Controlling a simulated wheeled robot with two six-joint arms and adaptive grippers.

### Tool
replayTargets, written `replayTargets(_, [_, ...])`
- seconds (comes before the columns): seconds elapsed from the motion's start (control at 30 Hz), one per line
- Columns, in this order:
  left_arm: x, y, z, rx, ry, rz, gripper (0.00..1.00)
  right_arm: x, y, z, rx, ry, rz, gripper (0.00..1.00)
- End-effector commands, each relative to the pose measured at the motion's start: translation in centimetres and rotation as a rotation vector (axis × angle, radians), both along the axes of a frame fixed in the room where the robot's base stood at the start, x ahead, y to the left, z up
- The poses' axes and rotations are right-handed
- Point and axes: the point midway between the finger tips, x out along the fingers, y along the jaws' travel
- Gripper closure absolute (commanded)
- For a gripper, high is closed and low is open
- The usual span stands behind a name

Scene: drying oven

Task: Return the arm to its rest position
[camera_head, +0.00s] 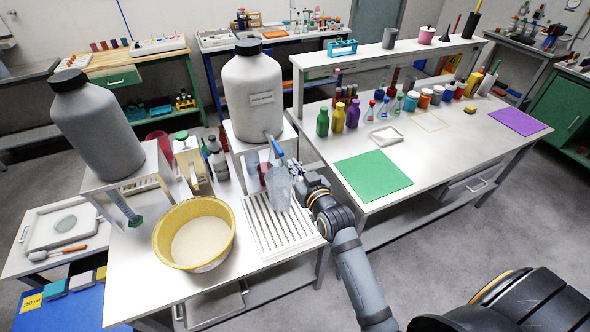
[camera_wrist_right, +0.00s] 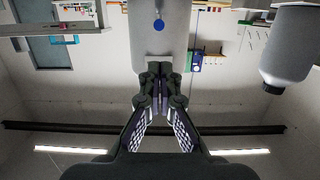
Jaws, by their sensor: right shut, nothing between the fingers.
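My right arm reaches in from the lower right. Its gripper (camera_head: 292,170) is beside the blue tap (camera_head: 277,149) of the large white tank (camera_head: 252,92). The gripper is shut and empty, and its fingers partly blend with the things behind. A clear bottle (camera_head: 278,188) stands on the slatted rack (camera_head: 262,226) under the tap, just left of the gripper; I cannot tell whether they touch. In the right wrist view, which is upside down, the closed fingers (camera_wrist_right: 158,72) point at the tank (camera_wrist_right: 157,45) and its round blue part (camera_wrist_right: 158,25). My left gripper is not in view.
A yellow basin (camera_head: 162,250) stands left of the rack, and a grey tank (camera_head: 97,125) stands behind it. The bench to the right holds a green mat (camera_head: 373,176), several small bottles and a purple mat (camera_head: 517,121). Open floor lies at the lower right.

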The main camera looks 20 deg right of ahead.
Motion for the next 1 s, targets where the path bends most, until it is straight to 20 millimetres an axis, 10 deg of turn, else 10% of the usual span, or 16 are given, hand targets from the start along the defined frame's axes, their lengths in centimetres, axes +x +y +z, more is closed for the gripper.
replayTargets(0.57, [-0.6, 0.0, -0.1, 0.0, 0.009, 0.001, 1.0, -0.1, 0.0, -1.3, -0.002, 0.023, 0.0, 1.0])
replayTargets(0.77, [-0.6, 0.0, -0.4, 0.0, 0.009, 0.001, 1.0, -1.2, -0.2, -14.6, -0.016, 0.246, 0.001, 1.0])
replayTargets(1.0, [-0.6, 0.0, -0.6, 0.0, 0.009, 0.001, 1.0, -9.6, -1.7, -34.4, -0.04, 0.599, -0.008, 1.0])
